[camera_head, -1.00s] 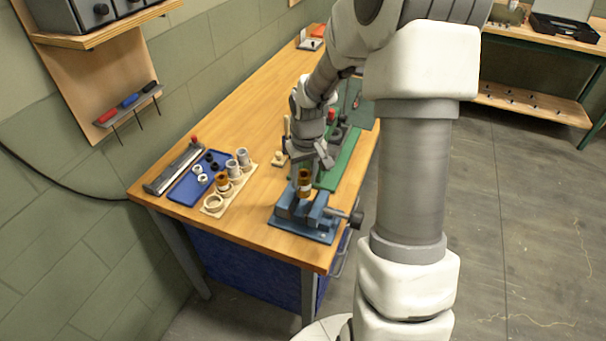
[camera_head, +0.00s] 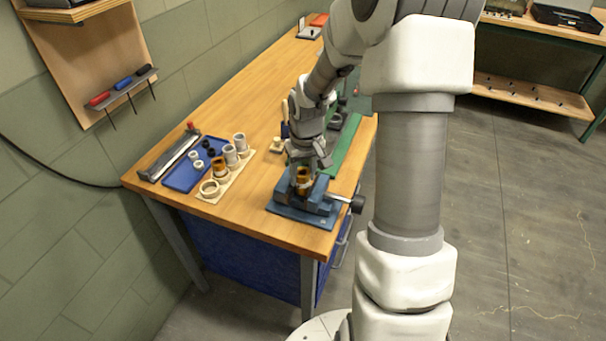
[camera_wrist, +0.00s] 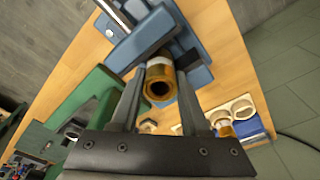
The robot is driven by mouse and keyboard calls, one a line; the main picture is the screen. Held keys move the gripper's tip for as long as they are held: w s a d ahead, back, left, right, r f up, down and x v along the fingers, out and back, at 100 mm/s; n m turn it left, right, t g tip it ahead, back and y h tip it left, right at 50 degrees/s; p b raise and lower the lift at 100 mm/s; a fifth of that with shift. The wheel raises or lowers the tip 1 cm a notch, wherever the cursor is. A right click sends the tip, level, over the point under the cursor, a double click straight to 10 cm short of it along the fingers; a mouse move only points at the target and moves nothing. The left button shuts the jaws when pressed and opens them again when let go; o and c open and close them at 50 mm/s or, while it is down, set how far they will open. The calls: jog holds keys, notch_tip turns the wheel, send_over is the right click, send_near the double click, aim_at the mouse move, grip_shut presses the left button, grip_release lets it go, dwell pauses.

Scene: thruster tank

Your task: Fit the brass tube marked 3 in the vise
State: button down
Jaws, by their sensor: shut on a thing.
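A brass tube (camera_head: 303,182) stands upright at the jaws of the blue vise (camera_head: 322,206), near the front of the bench. In the wrist view the tube (camera_wrist: 160,84) shows its open end and a pale band, with the blue vise (camera_wrist: 199,74) behind it. No number is legible. My gripper (camera_head: 304,174) is over the vise and shut on the tube's upper part. In the wrist view the fingers of my gripper (camera_wrist: 160,80) flank the tube on both sides. The tube's lower end is hidden, so I cannot tell how deep it sits.
Left of the vise a pale rack (camera_head: 211,197) holds another brass tube (camera_head: 219,168) and grey tubes. A blue tray (camera_head: 184,178) with small rings lies beside it. A green board (camera_head: 348,147) lies behind the vise. The vise handle (camera_head: 356,203) sticks out to the right.

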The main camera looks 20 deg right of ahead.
jog(key=shift+s+f, duration=0.25)
jog(key=shift+f, duration=0.25)
jog(key=shift+c, duration=1.6)
grip_release()
jog(key=shift+s+f, duration=0.1)
notch_tip(320, 180, up, 18)
jog(key=s+p, duration=0.1)
jog(key=shift+s+d+r, duration=0.2)
jog(key=shift+s+r, duration=0.05)
jog(key=shift+s, duration=0.15)
jog(key=shift+a, duration=0.1)
